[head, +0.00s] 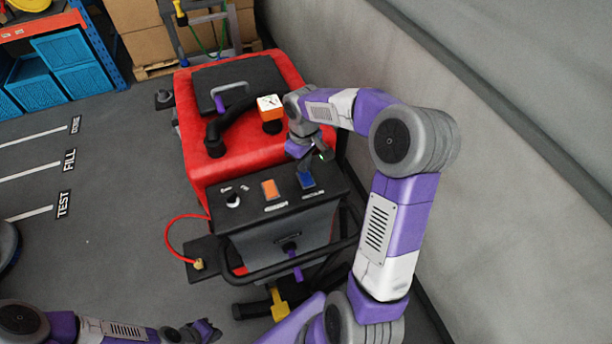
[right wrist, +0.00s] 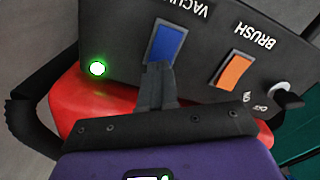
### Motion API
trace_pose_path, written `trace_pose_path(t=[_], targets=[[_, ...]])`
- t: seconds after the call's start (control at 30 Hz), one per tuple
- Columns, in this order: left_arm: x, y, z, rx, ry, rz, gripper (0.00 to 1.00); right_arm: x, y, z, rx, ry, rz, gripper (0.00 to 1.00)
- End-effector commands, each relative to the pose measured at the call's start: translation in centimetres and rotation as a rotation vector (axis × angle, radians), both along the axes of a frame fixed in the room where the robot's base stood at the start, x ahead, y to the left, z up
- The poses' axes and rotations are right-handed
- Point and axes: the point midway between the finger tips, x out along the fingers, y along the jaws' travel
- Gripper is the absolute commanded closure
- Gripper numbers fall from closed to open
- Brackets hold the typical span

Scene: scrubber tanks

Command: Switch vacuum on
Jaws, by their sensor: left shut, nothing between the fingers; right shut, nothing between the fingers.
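The blue vacuum switch (head: 306,180) is on the right of the black control panel of the red scrubber. It also shows in the right wrist view (right wrist: 167,43), next to the label "VACUUM", partly cut off at the top. My right gripper (head: 316,158) is shut and empty just behind the switch. In the right wrist view its fingertips (right wrist: 157,70) overlap the switch's near edge; I cannot tell whether they touch. A small round lamp (right wrist: 97,68) beside the switch glows green. My left gripper (head: 207,330) is shut and empty at the bottom left, far from the panel.
The orange brush switch (right wrist: 235,70) and a black knob (right wrist: 287,97) share the panel. A black hose (head: 232,118) and an orange-and-white block (head: 270,107) are on the red body (head: 185,120). A grey wall (head: 480,110) runs close along the right.

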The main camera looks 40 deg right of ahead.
Motion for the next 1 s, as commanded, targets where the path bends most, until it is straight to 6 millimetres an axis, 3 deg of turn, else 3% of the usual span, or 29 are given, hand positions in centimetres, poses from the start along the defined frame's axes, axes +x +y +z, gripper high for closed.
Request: trace_pose_path(t=[1.0], targets=[[0.0,0.0,-1.2,0.0,0.0,0.0,1.0,0.0,0.0,-1.6,0.0,0.001,0.001,1.0]])
